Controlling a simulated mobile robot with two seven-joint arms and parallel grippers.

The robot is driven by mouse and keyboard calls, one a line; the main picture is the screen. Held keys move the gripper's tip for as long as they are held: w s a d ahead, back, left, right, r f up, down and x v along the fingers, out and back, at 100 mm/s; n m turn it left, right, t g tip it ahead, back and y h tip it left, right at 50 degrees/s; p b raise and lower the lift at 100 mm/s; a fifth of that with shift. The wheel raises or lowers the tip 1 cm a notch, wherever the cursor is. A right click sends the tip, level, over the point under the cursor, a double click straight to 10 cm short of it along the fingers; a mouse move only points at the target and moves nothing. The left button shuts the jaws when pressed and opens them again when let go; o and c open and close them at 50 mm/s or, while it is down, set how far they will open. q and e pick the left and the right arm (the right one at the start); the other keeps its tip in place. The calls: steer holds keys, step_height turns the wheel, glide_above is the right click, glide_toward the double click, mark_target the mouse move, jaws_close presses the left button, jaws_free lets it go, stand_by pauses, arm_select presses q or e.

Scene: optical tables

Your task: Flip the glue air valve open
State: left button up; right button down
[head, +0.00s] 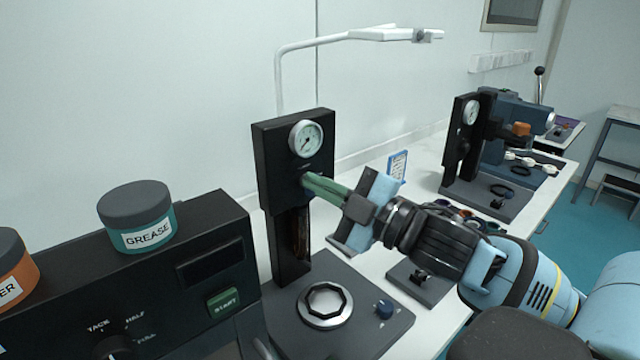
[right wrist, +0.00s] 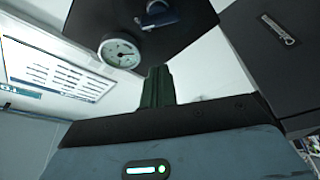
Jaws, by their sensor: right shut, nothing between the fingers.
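A black upright station (head: 265,165) with a round white gauge (head: 306,139) stands in the middle of the head view. My right gripper (head: 309,181) reaches in from the right, its green fingers shut and empty, tips at the station's front just below the gauge. The fingers and hand cover that part of the front, so no valve lever can be made out there. In the right wrist view the shut fingers (right wrist: 157,88) point towards the black panel and gauge (right wrist: 120,52). A small metal and dark blue fitting (right wrist: 158,15), perhaps the valve, shows on that panel. Contact is unclear. My left gripper is not in view.
A black box with a green START button (head: 222,302) and a GREASE jar (head: 137,215) stands left. A white lamp arm (head: 345,37) hangs above. Another gauge station (head: 461,140) stands behind right.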

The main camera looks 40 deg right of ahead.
steer(key=shift+x, duration=1.45)
steer(key=shift+w+d+f, duration=0.1)
steer(key=shift+d+f, duration=0.3)
steer(key=shift+d, duration=0.05)
steer(key=shift+d+f+p, duration=0.15)
steer(key=shift+d+f, duration=0.2)
steer(key=shift+d, duration=0.25)
steer(key=shift+d+f+p, duration=0.15)
steer(key=shift+d+f, duration=0.2)
steer(key=shift+d, duration=0.25)
steer(key=shift+w, duration=0.1)
